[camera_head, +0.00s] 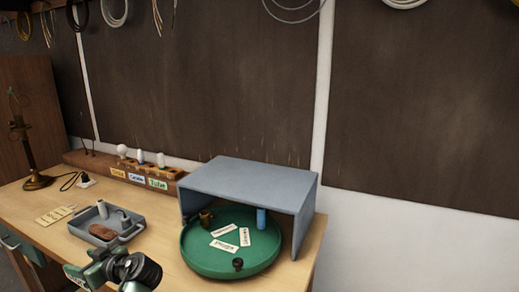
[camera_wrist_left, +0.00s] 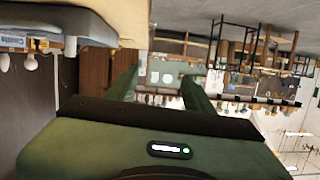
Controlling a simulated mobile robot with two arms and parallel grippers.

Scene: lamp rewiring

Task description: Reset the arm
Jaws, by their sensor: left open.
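My left gripper (camera_head: 86,266) is at the bottom left of the head view, low in front of the workbench's grey tray. It is green, with a dark round joint beside it. In the left wrist view its two green fingers (camera_wrist_left: 160,85) stand apart with nothing between them. The fingers point toward the open room. The gripper appears apart from the objects on the bench. My right arm and gripper are not in view.
A grey tray (camera_head: 75,225) holds small items. A green round tray (camera_head: 215,266) with white cards sits under a blue-grey cover (camera_head: 250,180). A brass lamp (camera_head: 38,181) stands at left. A labelled wooden rack (camera_head: 100,163) holds bulbs at the back.

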